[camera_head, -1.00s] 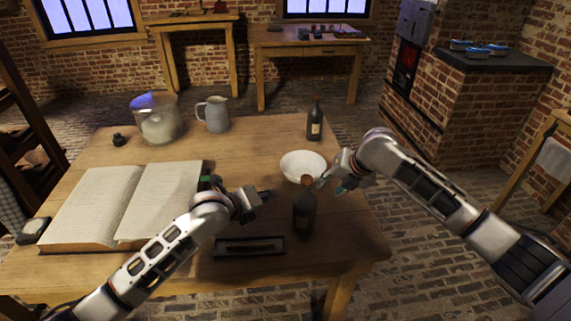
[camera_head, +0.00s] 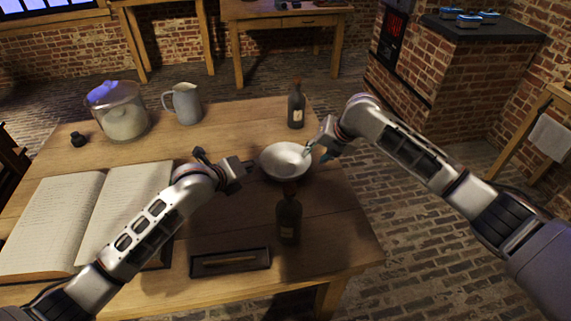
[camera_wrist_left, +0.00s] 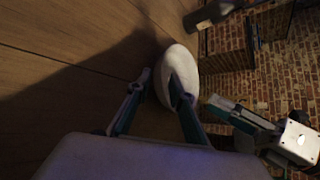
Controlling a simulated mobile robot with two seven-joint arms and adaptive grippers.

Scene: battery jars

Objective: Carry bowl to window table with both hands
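The white bowl (camera_head: 286,160) is near the right side of the wooden table (camera_head: 225,122); whether it rests there or is slightly raised is unclear. My left gripper (camera_head: 250,166) is at its left rim. In the left wrist view my left gripper (camera_wrist_left: 160,82) has its fingers spread, one in front of the bowl (camera_wrist_left: 163,62) and one beside its rim. My right gripper (camera_head: 316,151) is at the bowl's right rim; its grip cannot be made out. The window table may be one of the two tables at the back, the plain one (camera_head: 160,3) or the drawered one (camera_head: 285,22).
A dark bottle (camera_head: 289,218) stands just in front of the bowl, another (camera_head: 296,106) behind it. An open book (camera_head: 125,205), pen tray (camera_head: 230,262), glass jar (camera_head: 122,115) and pitcher (camera_head: 185,103) are on the table. Brick floor is open to the right (camera_head: 400,225).

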